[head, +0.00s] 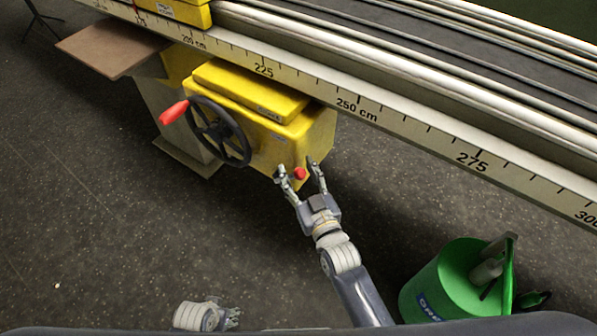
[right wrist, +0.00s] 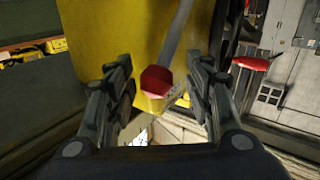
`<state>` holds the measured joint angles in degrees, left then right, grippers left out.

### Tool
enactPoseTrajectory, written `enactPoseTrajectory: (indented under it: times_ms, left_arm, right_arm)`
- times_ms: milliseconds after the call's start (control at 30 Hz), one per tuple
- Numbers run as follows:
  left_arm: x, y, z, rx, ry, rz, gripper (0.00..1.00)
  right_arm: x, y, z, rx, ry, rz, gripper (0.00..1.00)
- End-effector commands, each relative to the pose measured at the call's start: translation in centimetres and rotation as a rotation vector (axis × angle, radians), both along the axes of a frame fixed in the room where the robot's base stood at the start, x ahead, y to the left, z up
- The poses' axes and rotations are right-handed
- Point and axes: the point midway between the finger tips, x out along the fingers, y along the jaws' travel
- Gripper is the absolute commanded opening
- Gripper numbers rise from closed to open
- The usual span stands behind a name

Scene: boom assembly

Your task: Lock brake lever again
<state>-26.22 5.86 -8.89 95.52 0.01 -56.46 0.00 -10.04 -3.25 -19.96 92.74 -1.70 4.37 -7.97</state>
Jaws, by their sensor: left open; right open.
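The brake lever's red knob (head: 300,173) shows on the front of the yellow housing (head: 315,135) in the head view. In the right wrist view the red knob (right wrist: 156,80) sits at the end of a grey bar (right wrist: 178,30). My right gripper (head: 302,168) is open, with its fingers on either side of the knob in the picture. Contact between fingers and knob cannot be made out. My left gripper (head: 230,316) is open and empty, low over the floor at the bottom of the head view.
A scaled rail (head: 400,125) runs above the housing.

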Motion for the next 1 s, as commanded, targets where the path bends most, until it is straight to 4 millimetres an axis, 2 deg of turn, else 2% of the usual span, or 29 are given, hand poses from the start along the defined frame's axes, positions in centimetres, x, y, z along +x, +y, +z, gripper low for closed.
enactPoseTrajectory:
  times_ms: [167, 400, 600, 800, 1000]
  left_arm:
    - [0.0, 0.0, 0.0, 0.000, 0.000, 0.000, 0.47]
    - [0.0, 0.0, 0.0, 0.000, 0.000, 0.000, 0.47]
    - [0.0, 0.0, 0.0, 0.000, 0.000, 0.000, 0.47]
    - [0.0, 0.0, 0.0, 0.000, 0.000, 0.000, 0.47]
    - [0.0, 0.0, 0.0, 0.001, 0.000, 0.000, 0.47]
  right_arm:
    - [-2.5, -0.9, -0.1, -0.002, 0.005, 0.001, 0.48]
    - [-7.1, -2.5, 0.0, -0.003, 0.004, 0.000, 0.48]
    - [-9.9, -3.5, 0.1, -0.004, 0.004, 0.000, 0.48]
    - [-10.9, -4.0, 0.2, -0.003, 0.001, -0.001, 0.48]
    - [-11.0, -4.0, 0.2, -0.003, 0.001, -0.001, 0.48]
